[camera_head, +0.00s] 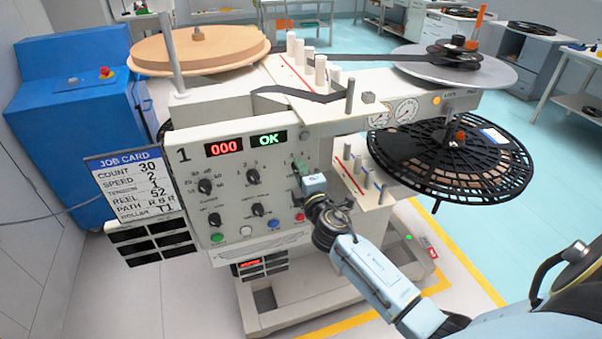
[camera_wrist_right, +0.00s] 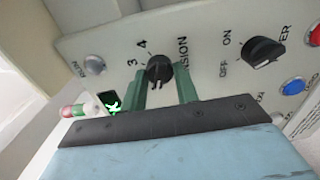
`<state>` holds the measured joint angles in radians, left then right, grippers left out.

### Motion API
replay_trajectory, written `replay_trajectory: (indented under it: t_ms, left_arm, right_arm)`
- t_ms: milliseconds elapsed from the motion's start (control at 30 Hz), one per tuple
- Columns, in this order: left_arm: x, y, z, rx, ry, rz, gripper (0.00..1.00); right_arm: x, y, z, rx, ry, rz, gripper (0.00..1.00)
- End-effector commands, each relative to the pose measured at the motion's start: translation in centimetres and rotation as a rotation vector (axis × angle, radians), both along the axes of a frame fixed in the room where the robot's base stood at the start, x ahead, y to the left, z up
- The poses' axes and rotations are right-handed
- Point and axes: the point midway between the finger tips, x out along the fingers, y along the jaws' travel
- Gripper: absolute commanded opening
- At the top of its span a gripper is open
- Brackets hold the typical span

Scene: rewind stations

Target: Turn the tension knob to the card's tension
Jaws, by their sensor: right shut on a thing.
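The tension knob (camera_wrist_right: 160,68) is a small black dial in the right wrist view, with the digits 3 and 4 and part of the word TENSION beside it. The green fingers of my right gripper (camera_wrist_right: 163,82) are shut on it, one on each side. In the head view my right gripper (camera_head: 301,176) is at the right part of the control panel (camera_head: 229,177) and hides the knob. My left gripper is not in view.
The displays read 000 (camera_head: 224,148) and OK (camera_head: 268,139). The on/off knob (camera_wrist_right: 264,51) is close beside the tension knob. Coloured buttons (camera_head: 273,223) line the panel's lower edge. A black reel (camera_head: 400,150) sticks out at the right. Open floor lies right of the machine.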

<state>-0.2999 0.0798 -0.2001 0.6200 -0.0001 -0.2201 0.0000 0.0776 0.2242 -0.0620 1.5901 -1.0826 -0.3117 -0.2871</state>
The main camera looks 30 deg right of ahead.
Motion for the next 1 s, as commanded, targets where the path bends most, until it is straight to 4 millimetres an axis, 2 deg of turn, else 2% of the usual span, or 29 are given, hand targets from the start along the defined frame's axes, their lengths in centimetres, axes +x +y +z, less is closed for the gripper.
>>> replay_trajectory:
  t_ms: [133,167,300,667,833,1000]
  left_arm:
    - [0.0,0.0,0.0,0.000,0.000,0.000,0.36]
    - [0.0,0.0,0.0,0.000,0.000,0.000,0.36]
    - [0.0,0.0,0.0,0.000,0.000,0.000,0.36]
    - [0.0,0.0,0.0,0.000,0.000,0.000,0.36]
    - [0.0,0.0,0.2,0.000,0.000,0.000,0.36]
    - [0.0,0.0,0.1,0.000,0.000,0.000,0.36]
  right_arm:
    - [0.0,0.0,-0.1,-0.003,0.002,0.000,0.07]
    - [0.0,0.0,-0.1,-0.003,0.002,0.000,0.33]
    - [0.0,0.0,-0.1,-0.002,0.001,0.000,0.51]
    - [-0.4,0.1,0.0,0.000,0.001,0.000,0.52]
    - [-2.5,0.6,-0.1,0.001,0.003,0.001,0.52]
    - [-6.2,1.5,-0.2,0.002,0.003,0.001,0.52]
